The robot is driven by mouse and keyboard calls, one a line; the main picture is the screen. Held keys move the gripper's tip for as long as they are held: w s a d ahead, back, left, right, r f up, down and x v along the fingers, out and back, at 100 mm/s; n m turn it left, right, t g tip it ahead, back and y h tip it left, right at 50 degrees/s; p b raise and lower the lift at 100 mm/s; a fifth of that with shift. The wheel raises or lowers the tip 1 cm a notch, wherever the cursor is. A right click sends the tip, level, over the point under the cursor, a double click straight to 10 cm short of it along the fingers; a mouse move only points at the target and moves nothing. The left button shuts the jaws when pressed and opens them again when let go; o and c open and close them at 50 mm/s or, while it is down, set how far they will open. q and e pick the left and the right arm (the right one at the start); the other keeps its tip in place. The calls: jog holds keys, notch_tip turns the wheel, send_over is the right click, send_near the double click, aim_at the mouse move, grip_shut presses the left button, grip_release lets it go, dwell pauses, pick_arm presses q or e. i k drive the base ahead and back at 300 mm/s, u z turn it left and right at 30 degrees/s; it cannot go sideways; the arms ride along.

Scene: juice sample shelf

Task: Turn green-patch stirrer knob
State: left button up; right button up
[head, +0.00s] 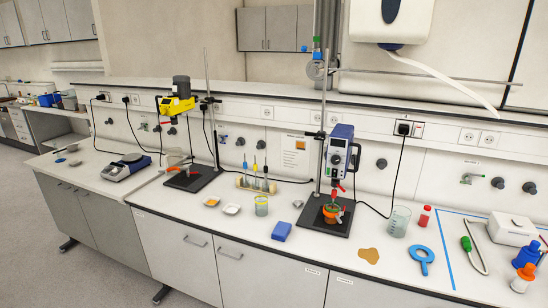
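A blue-and-white overhead stirrer (341,141) hangs on a tall stand in the middle of the bench. Its front has a small dark display and a round pale knob (335,159) below it. Under it, an orange vessel with some green on it (332,213) sits on the black stand base (314,228). A yellow stirrer (178,106) is on a second stand farther left, over another black base (205,175). The knob's setting is too small to read. Neither of my grippers is in view.
A balance (126,167) stands at the far left of the bench.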

aim_at(335, 160)
jog(key=u, duration=0.4)
jog(key=i, duration=1)
jog(key=z, duration=0.15)
